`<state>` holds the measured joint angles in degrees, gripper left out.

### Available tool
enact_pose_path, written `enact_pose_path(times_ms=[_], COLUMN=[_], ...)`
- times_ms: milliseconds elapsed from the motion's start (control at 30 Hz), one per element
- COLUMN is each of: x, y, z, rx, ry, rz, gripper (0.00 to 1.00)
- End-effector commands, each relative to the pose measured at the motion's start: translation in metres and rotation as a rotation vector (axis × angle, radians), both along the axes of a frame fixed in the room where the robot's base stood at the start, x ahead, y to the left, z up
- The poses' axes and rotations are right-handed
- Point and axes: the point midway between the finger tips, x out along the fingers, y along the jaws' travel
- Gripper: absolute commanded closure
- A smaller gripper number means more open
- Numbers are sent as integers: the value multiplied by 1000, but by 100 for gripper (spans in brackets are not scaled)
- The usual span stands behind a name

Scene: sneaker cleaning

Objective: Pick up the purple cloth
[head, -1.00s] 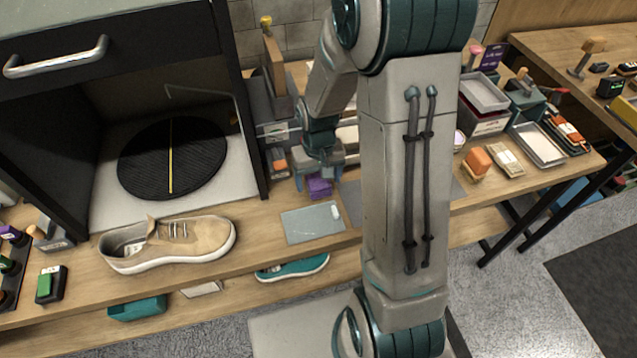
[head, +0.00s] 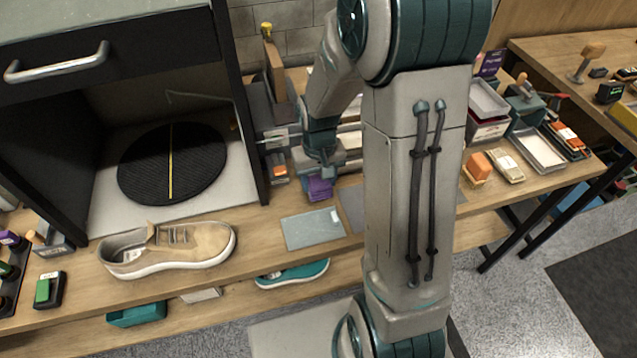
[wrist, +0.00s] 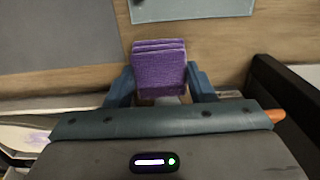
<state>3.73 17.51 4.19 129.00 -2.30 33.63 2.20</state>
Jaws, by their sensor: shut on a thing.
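The purple cloth (head: 319,188) is a folded stack of layers. In the wrist view the cloth (wrist: 159,68) sits between the two blue fingers of my gripper (wrist: 160,88), which is shut on it. In the head view my gripper (head: 318,172) is over the wooden table, behind the grey mat. I cannot tell whether the cloth touches the table. The arm hides part of the table to the right.
A tan sneaker (head: 170,248) stands on the table in front of the open dark cabinet (head: 231,95). A pale grey mat (head: 312,229) lies just in front of my gripper. An orange-topped brush (head: 477,166) and a white tray (head: 540,147) are to the right.

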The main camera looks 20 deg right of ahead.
Motion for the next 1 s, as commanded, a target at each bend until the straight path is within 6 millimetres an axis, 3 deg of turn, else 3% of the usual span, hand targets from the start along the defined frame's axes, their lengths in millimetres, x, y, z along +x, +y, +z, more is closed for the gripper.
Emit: enact_pose_path(times_ms=[133, 500, 700, 1000], x=[1, -55, -73, -82], y=[-1, -56, -75, -83], z=[28, 70, 86, 93], rx=[0, -1, -1, 0], ry=[-9, -6, -4, -1], rz=[0, -4, -2, 0], gripper=[72, 72, 72, 72])
